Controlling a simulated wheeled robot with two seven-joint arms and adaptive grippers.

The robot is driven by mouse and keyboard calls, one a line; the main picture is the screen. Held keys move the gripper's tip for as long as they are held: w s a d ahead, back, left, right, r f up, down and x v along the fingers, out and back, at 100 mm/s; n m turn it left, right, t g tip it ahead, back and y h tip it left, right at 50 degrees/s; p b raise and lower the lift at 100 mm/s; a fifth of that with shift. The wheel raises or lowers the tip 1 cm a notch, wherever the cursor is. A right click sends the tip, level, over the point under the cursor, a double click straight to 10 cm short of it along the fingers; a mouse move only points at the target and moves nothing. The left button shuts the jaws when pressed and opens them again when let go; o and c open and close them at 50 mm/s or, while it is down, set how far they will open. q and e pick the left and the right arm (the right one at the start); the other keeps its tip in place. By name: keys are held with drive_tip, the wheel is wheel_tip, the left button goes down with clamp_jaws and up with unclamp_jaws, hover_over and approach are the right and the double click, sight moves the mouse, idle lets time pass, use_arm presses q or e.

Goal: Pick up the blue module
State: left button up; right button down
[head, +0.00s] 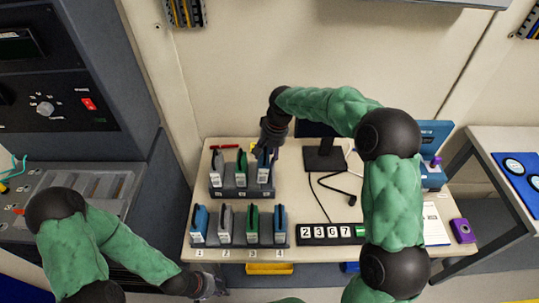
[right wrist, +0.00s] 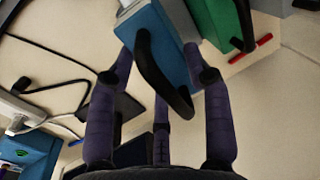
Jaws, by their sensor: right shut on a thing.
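A blue module (head: 263,167) with a white label stands at the right end of the rear rack (head: 240,192). My right gripper (head: 272,145) reaches down onto it from above and hides its top. In the right wrist view the fingers (right wrist: 157,55) are shut on the sides of the blue module (right wrist: 165,32), with its black handle (right wrist: 152,70) between them. I cannot tell whether it is lifted from the rack. Other blue modules stand at the left end (head: 199,223) and right end (head: 279,224) of the front rack (head: 238,242). My left gripper (head: 215,287) is at the table's front edge, its fingers unclear.
Grey (head: 217,171) and green (head: 242,168) modules share the rear rack. Number tiles (head: 326,232), a black stand (head: 325,157) with a cable, and a purple device (head: 462,230) lie to the right. A yellow bin (head: 270,268) is below the front edge.

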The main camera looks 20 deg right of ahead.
sight(261, 164)
drive_tip(key=s+r, duration=0.1)
drive_tip(key=s+a+r, duration=0.1)
drive_tip(key=r, duration=0.1)
drive_tip(key=s+a+r, duration=0.1)
drive_tip(key=shift+s+r+p, duration=0.1)
drive_tip(key=shift+r+p, duration=0.05)
drive_tip(key=shift+p, duration=0.25)
drive_tip(key=s+a+r+p, duration=0.1)
drive_tip(key=s+a+r, duration=0.2)
drive_tip(key=s, duration=0.3)
drive_tip(key=shift+s+a, duration=0.4)
drive_tip(key=shift+a, duration=0.15)
